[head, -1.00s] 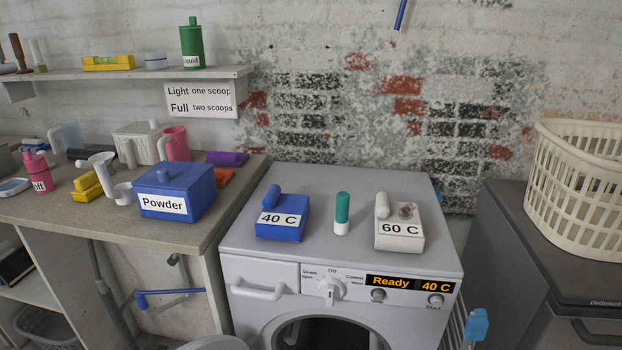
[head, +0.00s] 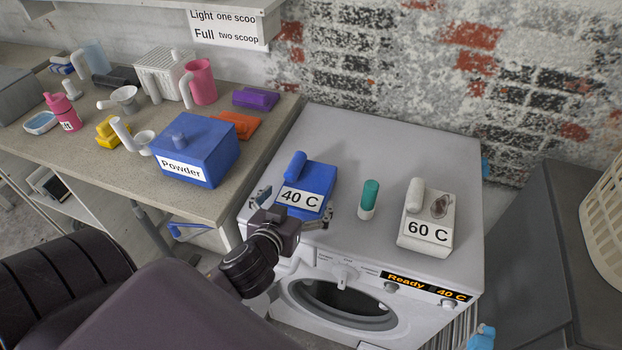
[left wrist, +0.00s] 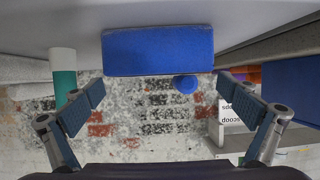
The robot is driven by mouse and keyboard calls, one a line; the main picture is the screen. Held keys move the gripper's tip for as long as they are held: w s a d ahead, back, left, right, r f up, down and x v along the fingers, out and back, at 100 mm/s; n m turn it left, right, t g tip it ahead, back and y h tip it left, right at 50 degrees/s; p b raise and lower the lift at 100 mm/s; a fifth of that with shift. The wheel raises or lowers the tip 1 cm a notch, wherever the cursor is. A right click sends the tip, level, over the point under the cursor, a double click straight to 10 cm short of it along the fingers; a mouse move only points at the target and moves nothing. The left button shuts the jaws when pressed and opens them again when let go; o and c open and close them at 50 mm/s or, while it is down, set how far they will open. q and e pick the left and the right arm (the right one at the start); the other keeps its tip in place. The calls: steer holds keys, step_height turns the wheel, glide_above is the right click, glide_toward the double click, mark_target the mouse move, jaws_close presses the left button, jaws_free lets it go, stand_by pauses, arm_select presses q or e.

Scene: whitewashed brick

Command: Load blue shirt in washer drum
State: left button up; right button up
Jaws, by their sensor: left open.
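The blue shirt (head: 310,180), a block-like blue bundle with a rounded handle and a "40 C" label, lies on top of the washer (head: 345,140). It fills the upper middle of the left wrist view (left wrist: 158,50), with its blue handle (left wrist: 186,84) just below it. My left gripper (head: 297,210) is open at the shirt's near side, one finger to each side of the label. In the left wrist view its fingers (left wrist: 160,90) are spread and empty. Whether they touch the shirt cannot be told. The drum opening (head: 345,298) shows dark in the washer's front. My right gripper is out of view.
The display reads "Ready 40 C". The counter at left holds a blue Powder box (head: 195,150) and several items. A cream basket (head: 604,225) is at right.

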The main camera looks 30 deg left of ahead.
mark_target(307, 185)
arm_select(q)
steer(key=shift+p+x, duration=0.3)
steer(key=shift+x, duration=0.75)
steer(key=p+x, duration=0.1)
steer(key=x, duration=0.4)
steer(key=shift+r, duration=0.15)
steer(key=c, duration=1.4)
